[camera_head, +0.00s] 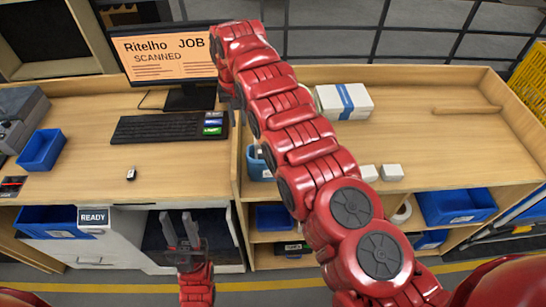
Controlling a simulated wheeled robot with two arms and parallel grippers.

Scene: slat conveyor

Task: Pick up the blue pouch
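I cannot make out a blue pouch for certain in the head view. A blue container (258,168) shows partly beside my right arm, its contents mostly hidden by the arm. My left gripper (178,222) is low in front of the desk, fingers upward, spread apart and empty. My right arm reaches up across the middle of the view. Its gripper (231,103) hangs at the arm's far end near the monitor, mostly hidden behind the red links, so its opening does not show.
A monitor (165,62) and keyboard (160,127) stand on the left desk, with a blue tray (41,150) at its left. A white box with a blue band (345,101) and small white boxes (391,172) lie on the right tabletop. Blue bins (456,206) fill shelves below.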

